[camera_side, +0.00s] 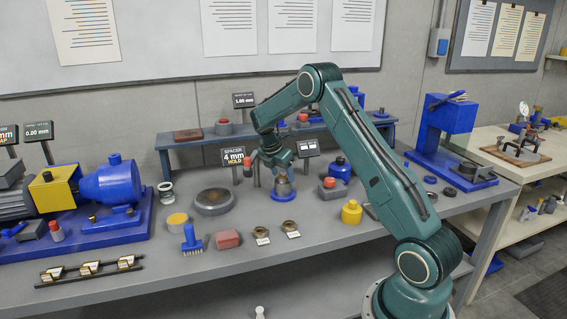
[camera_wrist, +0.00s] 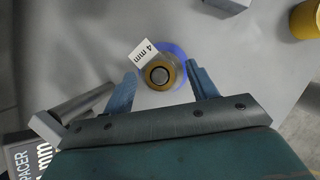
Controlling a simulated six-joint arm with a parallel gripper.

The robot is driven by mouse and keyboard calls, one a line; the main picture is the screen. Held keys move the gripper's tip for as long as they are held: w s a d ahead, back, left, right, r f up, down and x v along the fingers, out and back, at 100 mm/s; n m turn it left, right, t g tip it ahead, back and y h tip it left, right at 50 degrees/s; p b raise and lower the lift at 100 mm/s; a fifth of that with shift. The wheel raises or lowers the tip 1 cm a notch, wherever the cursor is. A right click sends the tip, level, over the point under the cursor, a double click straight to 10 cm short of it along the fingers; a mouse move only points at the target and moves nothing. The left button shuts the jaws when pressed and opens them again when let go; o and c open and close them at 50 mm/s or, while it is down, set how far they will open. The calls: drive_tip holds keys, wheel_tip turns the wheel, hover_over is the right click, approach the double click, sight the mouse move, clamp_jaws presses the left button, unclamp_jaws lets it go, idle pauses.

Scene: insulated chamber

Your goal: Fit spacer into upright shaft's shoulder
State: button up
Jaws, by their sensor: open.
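The upright shaft stands on a round blue base (camera_side: 284,195), which shows beneath it in the wrist view (camera_wrist: 181,55). A brass ring-shaped spacer (camera_wrist: 176,82) with a white "4 mm" tag (camera_wrist: 144,52) lies around the dark round shaft end (camera_wrist: 159,75) in the wrist view. My gripper (camera_side: 281,170) is over the shaft, pointing down. In the wrist view my gripper (camera_wrist: 162,72) is open, one finger on each side of the spacer, with gaps visible. The side view hides the spacer behind my fingers, and I cannot tell how low it sits.
Two tagged brass rings (camera_side: 262,232) (camera_side: 290,228) lie in front of the shaft. A sign (camera_side: 234,156) reading "SPACER 4 mm HOLD" stands behind left. A blue bottle (camera_side: 340,169), a red-topped block (camera_side: 329,187) and a yellow bottle (camera_side: 351,212) stand to the right.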

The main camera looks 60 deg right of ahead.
drive_tip(key=v, duration=1.4)
idle(0.5)
drive_tip(key=s+a+r+m+t+y, duration=0.1)
drive_tip(key=s+a+r+m+t, duration=0.1)
drive_tip(key=s+a+r+m, duration=0.45)
drive_tip(key=s+a+r+m+t, duration=0.15)
drive_tip(key=s+a+r, duration=0.3)
drive_tip(key=a, duration=0.55)
drive_tip(key=s+a+f+m+t+y, duration=0.3)
drive_tip(key=s+a+m, duration=0.4)
drive_tip(key=s+a, duration=0.6)
drive_tip(key=s+f, duration=0.1)
drive_tip(key=s, duration=0.3)
drive_tip(key=shift+s+a, duration=0.15)
drive_tip(key=shift+a, duration=0.25)
